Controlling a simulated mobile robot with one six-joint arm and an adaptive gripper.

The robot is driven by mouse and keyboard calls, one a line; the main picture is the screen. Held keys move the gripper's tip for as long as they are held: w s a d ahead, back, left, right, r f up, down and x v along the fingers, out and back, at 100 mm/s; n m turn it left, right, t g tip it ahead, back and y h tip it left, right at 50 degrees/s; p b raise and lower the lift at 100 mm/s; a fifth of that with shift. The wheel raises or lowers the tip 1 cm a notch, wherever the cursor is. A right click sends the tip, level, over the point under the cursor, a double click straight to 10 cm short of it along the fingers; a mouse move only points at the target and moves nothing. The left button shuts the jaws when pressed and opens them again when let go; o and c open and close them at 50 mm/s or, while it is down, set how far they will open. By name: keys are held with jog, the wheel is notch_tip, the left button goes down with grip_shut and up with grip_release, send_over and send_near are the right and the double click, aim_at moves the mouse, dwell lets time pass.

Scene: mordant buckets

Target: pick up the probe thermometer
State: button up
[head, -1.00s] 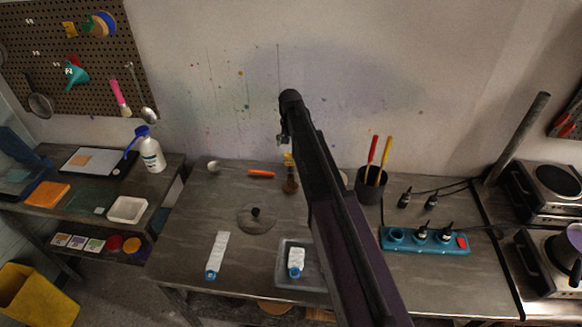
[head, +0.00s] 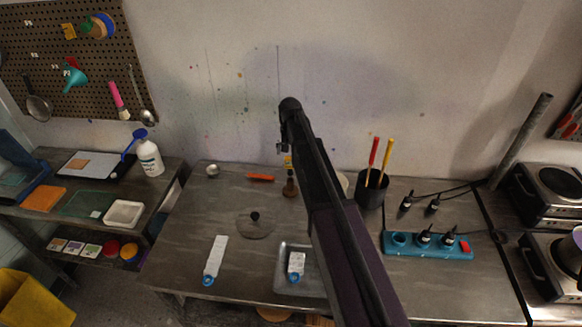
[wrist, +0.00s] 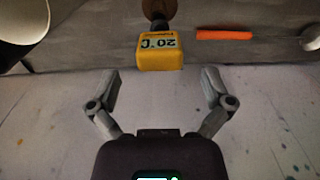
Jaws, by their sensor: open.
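The probe thermometer has a yellow head reading 20 °C upside down in the wrist view (wrist: 159,52). In the head view only a bit of its yellow head (head: 288,160) shows at the back edge of the table, left of my arm. My gripper (wrist: 161,82) is open and empty. In the wrist view its two fingers are spread wide, with the yellow head centred just beyond the fingertips, apart from them. In the head view my gripper (head: 282,146) is small and dark against the wall. The thermometer's probe cannot be made out.
A brown-handled tool (head: 290,187) lies directly by the thermometer. An orange-handled tool (head: 261,178) lies to its left. A dark pot with red and yellow handles (head: 372,190) stands right of my arm. A glass lid (head: 255,225) and grey tray (head: 281,268) are nearer.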

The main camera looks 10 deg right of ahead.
aim_at(290, 158)
jog(key=shift+f+b, duration=2.15)
jog(key=shift+f, duration=0.2)
jog(key=c, duration=1.2)
